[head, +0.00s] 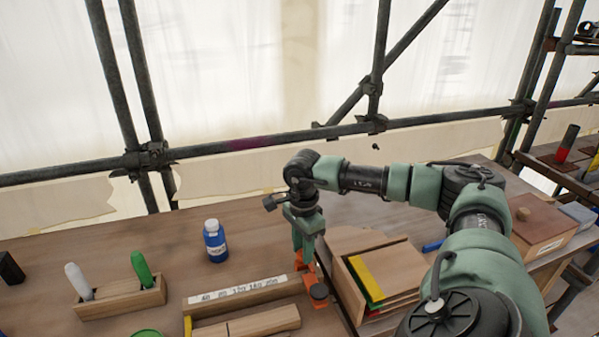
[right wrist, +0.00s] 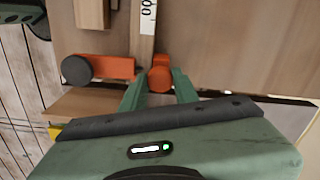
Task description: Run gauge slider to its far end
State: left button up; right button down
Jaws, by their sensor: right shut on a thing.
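The gauge (head: 240,299) is a wooden bar with a white number strip, lying on the bench in the lower middle of the head view. Its orange slider (head: 318,280) with a black knob is at the bar's right end, past the highest visible number. In the right wrist view the slider (right wrist: 112,68) lies across the bar beside the strip's end. My right gripper (head: 307,248) points down and is shut on the slider's upright orange part (right wrist: 160,78), between both fingertips. My left gripper is not in view.
A blue bottle (head: 215,241) stands behind the gauge. A wooden holder (head: 120,300) with white- and green-handled tools is at left. A wooden box with boards (head: 385,275) stands close to the right of the slider. Scaffold poles run behind the bench.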

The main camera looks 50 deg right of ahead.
jog(key=c, duration=1.1)
grip_release()
jog(key=shift+d+r, duration=0.15)
jog(key=shift+d, duration=0.15)
jog(key=shift+o, duration=0.2)
jog(key=shift+s, duration=0.15)
jog(key=shift+r, duration=0.4)
notch_tip(320, 180, up, 7)
jog(key=shift+f+b, duration=0.1)
jog(key=shift+b, duration=0.55)
